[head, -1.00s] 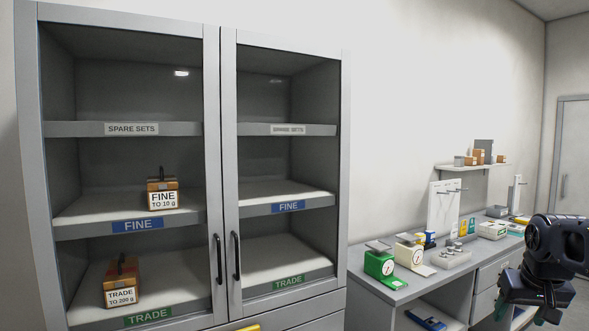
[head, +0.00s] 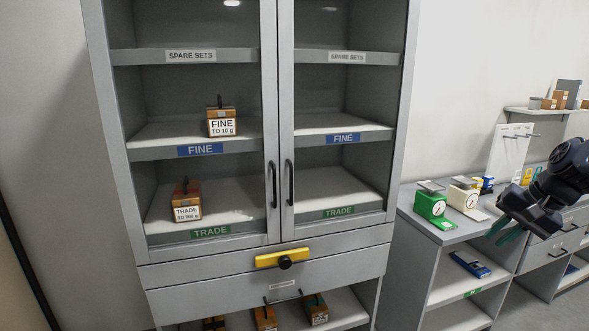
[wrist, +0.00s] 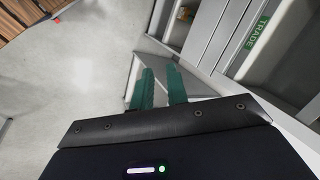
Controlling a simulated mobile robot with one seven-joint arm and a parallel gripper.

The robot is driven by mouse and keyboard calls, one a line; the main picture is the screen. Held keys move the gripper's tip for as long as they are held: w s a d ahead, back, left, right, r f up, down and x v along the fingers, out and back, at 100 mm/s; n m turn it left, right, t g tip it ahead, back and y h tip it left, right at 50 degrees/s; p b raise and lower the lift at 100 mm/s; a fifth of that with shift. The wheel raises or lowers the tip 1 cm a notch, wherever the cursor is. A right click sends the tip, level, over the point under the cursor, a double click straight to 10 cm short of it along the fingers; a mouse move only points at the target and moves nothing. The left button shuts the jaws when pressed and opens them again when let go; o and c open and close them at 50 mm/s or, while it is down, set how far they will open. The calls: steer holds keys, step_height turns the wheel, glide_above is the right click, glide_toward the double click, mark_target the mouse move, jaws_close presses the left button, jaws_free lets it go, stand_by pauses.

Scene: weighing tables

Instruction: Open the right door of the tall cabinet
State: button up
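The tall grey cabinet (head: 276,200) stands ahead with two glass-panelled doors, both shut. Its right door (head: 399,120) has a black vertical handle (head: 290,183) at its left edge, beside the left door's matching handle (head: 272,184). Behind the right door are empty shelves labelled spare sets, FINE and TRADE. My gripper (head: 503,231) is at the right of the head view, away from the handle and in front of the side bench. In the wrist view its green fingers (wrist: 159,88) are apart with nothing between them.
A yellow bar with a black knob (head: 283,259) is on the drawer front below the doors. Weight boxes stand behind the left door and on the open shelf below. The bench (head: 421,232) at right carries a green scale (head: 433,206) and a cream scale (head: 464,196).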

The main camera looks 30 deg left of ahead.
steer(key=w+a+r+m+g+y, duration=0.1)
steer(key=a+m+y, duration=0.3)
steer(key=a, duration=1.4)
steer(key=w+a+r+m+g+y, duration=0.1)
steer(key=a+m+y, duration=0.3)
steer(key=a, duration=1.4)
steer(key=w+a+r+m+g+y, duration=0.1)
steer(key=w+a+m+g+y, duration=0.1)
steer(key=a, duration=1.6)
steer(key=m+g+y, duration=0.1)
steer(key=m+y, duration=0.1)
steer(key=m, duration=0.1)
steer(key=shift+a+m+g+y, duration=0.3)
steer(key=shift+a+y, duration=0.05)
steer(key=shift+y, duration=0.05)
steer(key=shift+r, duration=0.1)
jaws_close()
